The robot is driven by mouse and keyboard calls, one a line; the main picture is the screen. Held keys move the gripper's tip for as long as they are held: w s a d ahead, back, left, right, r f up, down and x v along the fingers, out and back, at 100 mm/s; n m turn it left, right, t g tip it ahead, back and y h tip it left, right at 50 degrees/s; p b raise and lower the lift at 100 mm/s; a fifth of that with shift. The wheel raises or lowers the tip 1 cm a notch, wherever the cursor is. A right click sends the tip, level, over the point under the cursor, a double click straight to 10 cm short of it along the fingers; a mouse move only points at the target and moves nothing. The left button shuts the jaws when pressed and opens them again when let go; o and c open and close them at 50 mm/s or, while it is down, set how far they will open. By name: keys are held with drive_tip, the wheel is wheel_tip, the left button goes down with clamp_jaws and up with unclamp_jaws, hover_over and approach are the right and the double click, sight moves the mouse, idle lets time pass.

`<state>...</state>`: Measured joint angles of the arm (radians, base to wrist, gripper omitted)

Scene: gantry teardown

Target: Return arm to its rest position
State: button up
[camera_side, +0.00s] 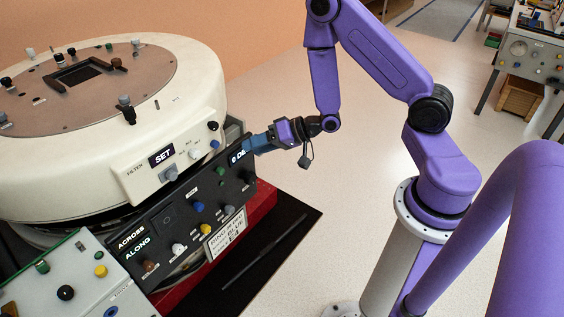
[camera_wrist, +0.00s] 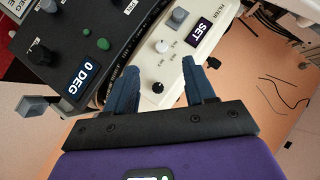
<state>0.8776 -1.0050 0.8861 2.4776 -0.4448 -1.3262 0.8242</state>
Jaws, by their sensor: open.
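My purple arm reaches over from the right in the side view, and my gripper (camera_side: 258,142) hangs at the right end of the black control panel (camera_side: 190,212). In the wrist view my gripper (camera_wrist: 158,82) shows two dark blue fingers spread well apart, with nothing held between them. Past the fingertips lie the white panel with the "SET" display (camera_wrist: 202,30) and the black panel with the "0 DEG" display (camera_wrist: 79,82). In the side view the fingers cover part of the "0 DEG" display. I cannot tell whether the fingers touch the panel.
The round white gantry (camera_side: 180,75) fills the left, with knobs on its top. A grey control box (camera_side: 75,280) stands at front left. A black mat (camera_side: 285,235) lies below the panel. A bench with equipment (camera_side: 530,50) is at back right. Pale floor between is clear.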

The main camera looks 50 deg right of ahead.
drive_tip(key=s+a+r+n+g+h, duration=0.3)
drive_tip(key=s+a+r+n+g, duration=0.3)
drive_tip(key=s+a+n, duration=0.4)
drive_tip(key=s+d+r+n+g+h, duration=0.2)
drive_tip(key=s+d+r+n, duration=0.1)
drive_tip(key=s, duration=0.5)
drive_tip(key=s+d+r+n+g+h, duration=0.2)
drive_tip(key=s+d+r+n, duration=0.1)
drive_tip(key=s, duration=0.6)
wheel_tip(320, 180, up, 2)
drive_tip(key=shift+s+d+r, duration=0.1)
drive_tip(key=shift+s+d, duration=0.2)
drive_tip(key=shift+d, duration=0.3)
